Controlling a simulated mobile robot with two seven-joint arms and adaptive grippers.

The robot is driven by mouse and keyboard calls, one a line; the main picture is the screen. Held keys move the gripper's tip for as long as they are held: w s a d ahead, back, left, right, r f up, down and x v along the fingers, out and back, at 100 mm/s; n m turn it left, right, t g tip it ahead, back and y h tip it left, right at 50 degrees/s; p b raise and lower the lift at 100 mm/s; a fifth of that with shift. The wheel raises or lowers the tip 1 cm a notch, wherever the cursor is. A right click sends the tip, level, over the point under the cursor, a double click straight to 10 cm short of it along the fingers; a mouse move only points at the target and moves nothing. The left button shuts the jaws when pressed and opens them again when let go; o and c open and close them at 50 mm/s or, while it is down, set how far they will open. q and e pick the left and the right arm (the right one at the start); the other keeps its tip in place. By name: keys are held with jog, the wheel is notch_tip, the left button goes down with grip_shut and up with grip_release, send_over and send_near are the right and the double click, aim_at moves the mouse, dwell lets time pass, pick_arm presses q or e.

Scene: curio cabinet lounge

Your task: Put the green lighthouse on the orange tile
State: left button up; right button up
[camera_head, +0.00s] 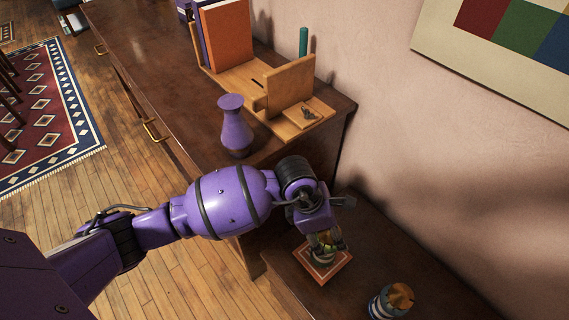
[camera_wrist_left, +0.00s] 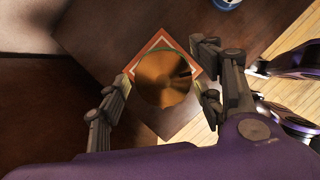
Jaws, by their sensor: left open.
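The green lighthouse (camera_head: 323,256) stands on the orange tile (camera_head: 320,277) on the low side table, partly hidden by my left gripper. In the left wrist view its round copper top (camera_wrist_left: 164,80) shows from above, with a thin green edge and the orange tile (camera_wrist_left: 152,43) around it. The lighthouse looks upright and near the tile's middle; its base is mostly hidden. My left gripper (camera_head: 325,240) is open, pointing down, with one finger on each side of the lighthouse. The fingers look apart from the copper top.
A blue and white lighthouse with a copper top (camera_head: 390,301) stands on the same table, nearer the front. A purple vase (camera_head: 234,127) and a wooden book stand (camera_head: 289,88) are on the higher cabinet behind. The wall (camera_head: 440,165) bounds the right side.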

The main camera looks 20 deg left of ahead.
pick_arm(q)
jog(key=shift+w+r, duration=0.2)
jog(key=shift+r, duration=0.05)
